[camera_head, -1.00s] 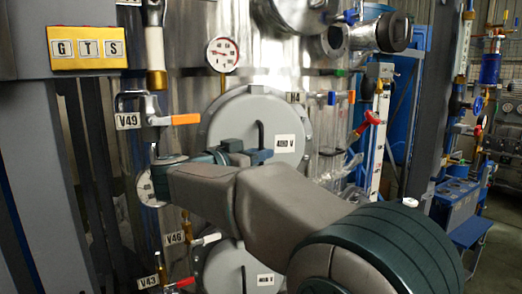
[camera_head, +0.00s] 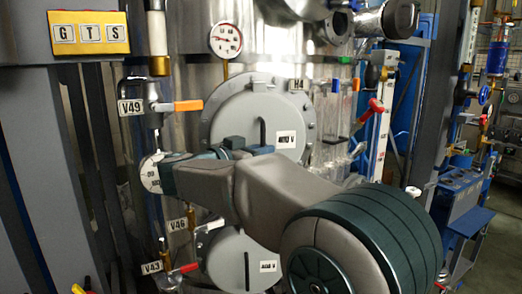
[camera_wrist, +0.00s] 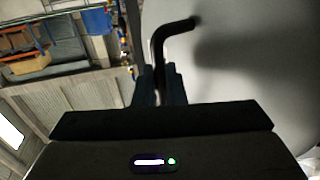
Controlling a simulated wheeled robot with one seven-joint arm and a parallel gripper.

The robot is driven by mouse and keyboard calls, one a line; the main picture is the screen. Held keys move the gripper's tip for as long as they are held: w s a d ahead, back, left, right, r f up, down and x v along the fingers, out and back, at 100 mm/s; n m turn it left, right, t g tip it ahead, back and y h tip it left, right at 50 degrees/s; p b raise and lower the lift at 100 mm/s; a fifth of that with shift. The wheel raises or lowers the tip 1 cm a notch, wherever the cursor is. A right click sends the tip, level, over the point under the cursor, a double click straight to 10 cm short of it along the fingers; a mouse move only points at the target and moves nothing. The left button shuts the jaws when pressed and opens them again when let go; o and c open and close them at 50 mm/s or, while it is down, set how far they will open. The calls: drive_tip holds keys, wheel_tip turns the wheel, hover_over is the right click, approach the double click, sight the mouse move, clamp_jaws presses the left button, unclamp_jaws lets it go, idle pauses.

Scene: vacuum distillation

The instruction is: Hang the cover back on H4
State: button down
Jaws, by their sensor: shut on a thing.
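The cover (camera_head: 240,112) is a round grey disc with a black bar handle (camera_head: 262,130) and a white label. In the head view it is upright in front of the bolted round flange (camera_head: 309,103) beside the small H4 tag (camera_head: 297,84). Whether it touches the flange or its hanger is unclear. My gripper (camera_head: 259,151) is shut on the lower part of the handle. In the wrist view the jaws (camera_wrist: 161,85) close around the black handle (camera_wrist: 173,32), with the cover's grey face (camera_wrist: 255,60) behind. The cover's back is hidden.
A similar grey lower cover (camera_head: 222,264) is below my arm. A red-handled valve (camera_head: 376,106) and clear glassware (camera_head: 335,115) are at the right.

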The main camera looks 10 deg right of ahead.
drive_tip(key=c, duration=1.4)
unclamp_jaws()
drive_tip(key=b+v, duration=0.3)
drive_tip(key=v, duration=1.1)
drive_tip(key=w+r+n+t+y, duration=0.5)
drive_tip(key=t+y, duration=0.1)
drive_tip(key=t, duration=0.4)
wheel_tip(320, 180, down, 7)
drive_tip(key=a+n+g+y, duration=0.1)
drive_tip(key=n+y, duration=0.7)
drive_tip(key=y, duration=0.3)
drive_tip(key=s+d+f+g, duration=0.4)
drive_tip(key=s+f+g, duration=0.1)
drive_tip(key=s+f, duration=0.3)
drive_tip(key=s+d+f+m+g+h, duration=0.1)
drive_tip(key=s+d+f+g, duration=0.4)
drive_tip(key=s+f, duration=0.4)
drive_tip(key=s+d+f+g, duration=0.5)
drive_tip(key=s+f, duration=0.3)
drive_tip(key=f, duration=0.2)
drive_tip(key=shift+s+h, duration=0.3)
drive_tip(key=shift+h, duration=0.1)
